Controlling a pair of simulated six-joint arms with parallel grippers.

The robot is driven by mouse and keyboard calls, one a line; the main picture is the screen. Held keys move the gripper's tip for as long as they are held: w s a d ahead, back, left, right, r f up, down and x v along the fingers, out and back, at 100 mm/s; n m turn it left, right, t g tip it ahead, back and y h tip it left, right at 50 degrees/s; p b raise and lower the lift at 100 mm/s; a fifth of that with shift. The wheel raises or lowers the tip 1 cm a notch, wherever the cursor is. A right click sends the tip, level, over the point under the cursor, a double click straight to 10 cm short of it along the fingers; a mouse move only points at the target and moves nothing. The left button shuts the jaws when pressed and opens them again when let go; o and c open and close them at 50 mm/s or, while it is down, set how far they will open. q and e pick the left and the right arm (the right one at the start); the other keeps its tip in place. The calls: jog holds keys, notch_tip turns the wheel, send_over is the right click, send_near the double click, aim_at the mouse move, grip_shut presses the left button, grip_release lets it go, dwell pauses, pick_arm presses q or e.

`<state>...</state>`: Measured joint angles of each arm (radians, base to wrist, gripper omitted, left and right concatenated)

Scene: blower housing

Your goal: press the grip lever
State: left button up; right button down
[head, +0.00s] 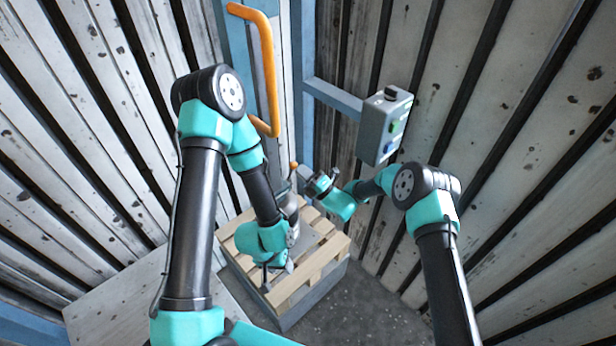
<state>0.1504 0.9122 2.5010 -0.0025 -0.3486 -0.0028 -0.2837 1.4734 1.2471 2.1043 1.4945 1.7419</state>
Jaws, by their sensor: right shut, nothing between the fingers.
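A grey metal housing (290,207) stands on a wooden pallet in the middle of the head view, partly hidden by my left arm. A small orange-tipped lever (293,166) shows at its top; I take this to be the grip lever. My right gripper (305,175) is shut and empty, just right of the lever; whether it touches cannot be told. My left gripper (278,276) points down over the pallet's front left, in front of the housing. Its fingers are small and dark, and their opening is unclear.
The pallet (325,262) sits on a grey base. A control box (385,125) with green and blue buttons and a dark knob hangs on a blue rail. A long orange handle (266,70) stands by the blue post. Plank walls close in both sides; floor shows at front right.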

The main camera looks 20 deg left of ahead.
jog(key=d+r+v, duration=0.1)
jog(key=r+v, duration=0.2)
jog(key=v, duration=1)
jog(key=shift+s+d+f, duration=0.15)
jog(key=shift+s+d, duration=0.3)
jog(key=shift+a, duration=0.1)
